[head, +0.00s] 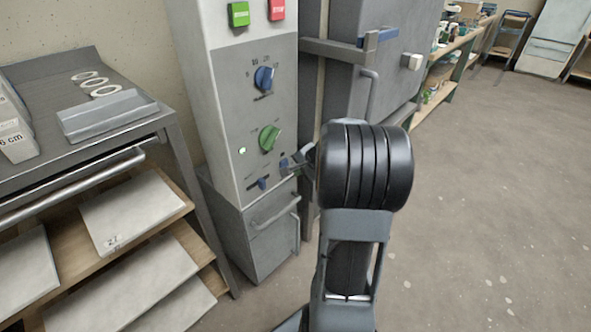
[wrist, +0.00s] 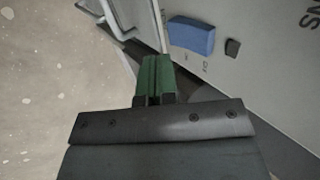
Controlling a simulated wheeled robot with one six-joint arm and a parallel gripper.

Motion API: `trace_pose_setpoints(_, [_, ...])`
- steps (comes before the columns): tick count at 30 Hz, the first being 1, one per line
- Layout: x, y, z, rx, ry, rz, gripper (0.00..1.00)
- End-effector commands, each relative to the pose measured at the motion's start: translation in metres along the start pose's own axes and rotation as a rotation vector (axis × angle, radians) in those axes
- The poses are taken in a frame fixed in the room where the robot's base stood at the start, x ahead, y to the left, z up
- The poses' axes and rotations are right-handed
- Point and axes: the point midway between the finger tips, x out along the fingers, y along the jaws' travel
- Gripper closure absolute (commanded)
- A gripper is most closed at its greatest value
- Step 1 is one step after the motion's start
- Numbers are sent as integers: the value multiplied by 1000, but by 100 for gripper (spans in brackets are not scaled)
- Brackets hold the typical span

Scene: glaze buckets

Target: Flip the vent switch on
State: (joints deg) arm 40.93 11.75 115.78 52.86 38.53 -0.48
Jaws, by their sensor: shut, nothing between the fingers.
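The grey control cabinet (head: 228,110) carries the switches on its front panel. Low on the panel is a small blue switch (head: 262,184), and a second blue part (head: 284,164) shows right beside my gripper (head: 298,160). In the wrist view a blue switch block (wrist: 190,36) stands out from the panel, ahead and right of my gripper (wrist: 152,62). The green fingers are closed together and empty, with a visible gap in the picture to that block. Labels are too small to read, so I cannot tell which blue part is the vent switch.
Above are a green knob (head: 269,138), a blue dial (head: 264,78), and green (head: 239,14) and red (head: 277,9) buttons. A small lamp (head: 242,151) glows. A grey kiln (head: 375,70) stands right, a shelf rack (head: 85,150) left. Floor at right is clear.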

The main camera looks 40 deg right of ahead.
Motion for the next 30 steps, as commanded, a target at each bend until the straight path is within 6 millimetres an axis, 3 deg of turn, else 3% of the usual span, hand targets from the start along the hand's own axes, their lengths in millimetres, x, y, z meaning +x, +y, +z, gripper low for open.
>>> trace_pose_setpoints(3, [-29,-3,0,-1,2,-1,100])
trace_pose_setpoints(12, [-81,0,-2,4,6,0,100])
trace_pose_setpoints(19, [-98,1,-1,4,2,1,100])
trace_pose_setpoints(30, [-100,1,-1,2,0,2,100])
